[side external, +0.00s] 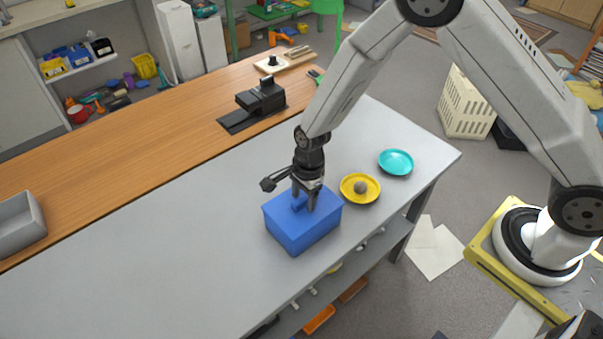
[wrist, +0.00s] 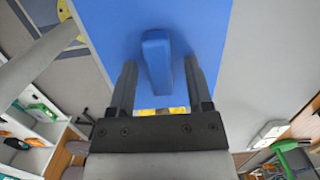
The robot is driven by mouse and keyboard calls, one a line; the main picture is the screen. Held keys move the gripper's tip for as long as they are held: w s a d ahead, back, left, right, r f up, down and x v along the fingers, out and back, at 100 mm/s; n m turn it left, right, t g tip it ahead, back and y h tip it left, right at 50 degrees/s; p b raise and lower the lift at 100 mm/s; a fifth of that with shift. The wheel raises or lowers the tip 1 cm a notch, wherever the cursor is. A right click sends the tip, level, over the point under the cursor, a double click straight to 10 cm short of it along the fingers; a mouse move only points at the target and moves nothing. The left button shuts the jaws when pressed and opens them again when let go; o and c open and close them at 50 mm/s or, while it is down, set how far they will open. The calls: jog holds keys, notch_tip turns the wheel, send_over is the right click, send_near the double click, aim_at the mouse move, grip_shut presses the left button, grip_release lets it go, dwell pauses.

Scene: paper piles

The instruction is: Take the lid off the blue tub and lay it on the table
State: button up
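The blue tub (side external: 305,232) stands on the grey table near its front edge, with its blue lid (side external: 278,207) on top. In the wrist view the lid (wrist: 108,28) fills the upper middle, and its raised blue handle (wrist: 157,62) lies between my fingers. My gripper (side external: 304,204) points down over the lid. It is open, with one finger on each side of the handle; the wrist view shows a gap between the handle and each finger of my gripper (wrist: 161,88).
A yellow dish (side external: 347,190) holding a grey round thing is just right of the tub. A teal dish (side external: 396,162) is farther right. A grey tray (side external: 36,228) is at far left. The grey table (side external: 150,265) is clear left of the tub.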

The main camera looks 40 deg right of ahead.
grip_shut()
jog(key=shift+r, duration=0.15)
jog(key=shift+r, duration=0.85)
jog(key=s+d+r, duration=0.3)
jog(key=s+r, duration=0.8)
jog(key=s, duration=0.2)
jog(key=shift+s+d, duration=0.15)
jog(key=shift+s, duration=0.15)
